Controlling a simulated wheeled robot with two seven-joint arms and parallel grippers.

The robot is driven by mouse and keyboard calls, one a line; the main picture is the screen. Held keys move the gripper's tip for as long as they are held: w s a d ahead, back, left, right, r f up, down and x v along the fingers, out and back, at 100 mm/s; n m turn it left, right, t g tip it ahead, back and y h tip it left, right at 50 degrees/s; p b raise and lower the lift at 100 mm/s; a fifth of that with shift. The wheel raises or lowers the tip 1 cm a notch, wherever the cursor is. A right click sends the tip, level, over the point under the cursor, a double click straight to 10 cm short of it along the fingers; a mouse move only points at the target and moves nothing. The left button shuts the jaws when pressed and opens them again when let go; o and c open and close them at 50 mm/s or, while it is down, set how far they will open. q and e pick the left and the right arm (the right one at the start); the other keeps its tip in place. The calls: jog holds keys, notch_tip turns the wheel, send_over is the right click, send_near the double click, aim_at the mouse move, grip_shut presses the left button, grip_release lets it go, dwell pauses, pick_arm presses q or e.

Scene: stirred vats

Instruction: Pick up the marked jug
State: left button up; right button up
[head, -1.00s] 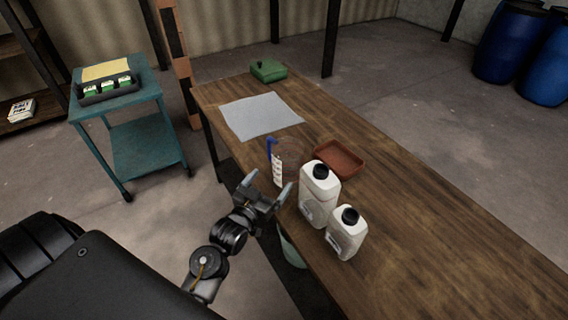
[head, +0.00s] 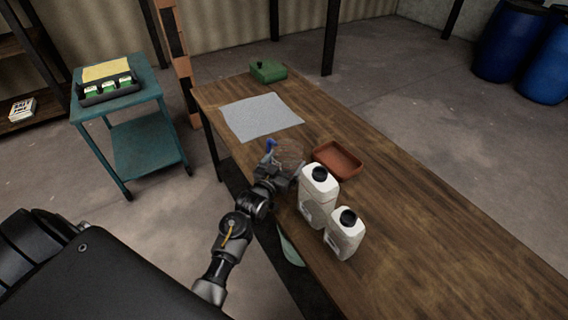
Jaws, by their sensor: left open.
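The marked jug (head: 291,153) is a clear vessel with a blue part at its left, standing near the table's left edge. In the earlier frame a white marked strip shows on its side; now my gripper hides most of that. My left gripper (head: 283,168) is open and right at the jug, covering its lower front. I cannot tell whether the fingers touch it or lie around it. My right gripper is not in view.
Two white bottles with black caps, a taller (head: 318,188) and a shorter (head: 344,236), stand close right of the gripper. A reddish tray (head: 338,160) lies just behind. The table's right side is clear.

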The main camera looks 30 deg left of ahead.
pick_arm(q)
jog(key=c, duration=0.7)
jog(key=shift+r, duration=0.1)
